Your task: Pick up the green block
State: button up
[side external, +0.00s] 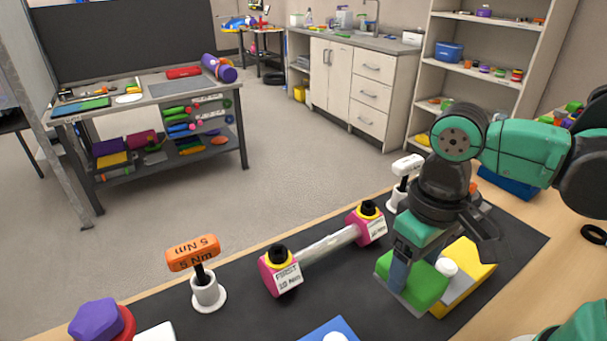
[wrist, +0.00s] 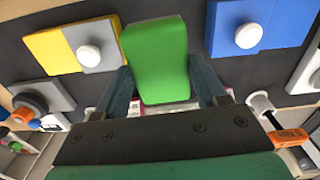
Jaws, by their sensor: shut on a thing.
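The green block (side external: 416,283) is between the fingers of my gripper (side external: 404,268), in front of the yellow and grey block in the side external view. In the wrist view the green block (wrist: 156,62) stands out large at the centre, with a finger of my gripper (wrist: 162,88) on each side of it. My gripper is shut on the green block. Whether the block touches the mat or is held just above it, I cannot tell.
A yellow and grey block with a white knob (side external: 447,267) sits close behind the green block. A pink-ended bar (side external: 325,244) lies left of it. A blue block (side external: 328,330), an orange 5 Nm handle (side external: 193,252) and a white-topped handle (side external: 407,165) stand around the black mat.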

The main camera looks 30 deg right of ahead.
aim_at(413, 269)
notch_tip(413, 269, up, 11)
dwell(0.3)
jog(key=o, duration=0.7)
jog(key=c, duration=0.5)
jog(key=w+d+f, duration=0.2)
jog(key=w+d, duration=0.1)
jog(key=w, duration=0.4)
jog(key=w+d+f, duration=0.3)
jog(key=w+d, duration=0.1)
jog(key=w, duration=0.4)
jog(key=shift+m, duration=0.3)
jog(key=shift+a+f, duration=4.15)
jog(key=shift+f, duration=0.1)
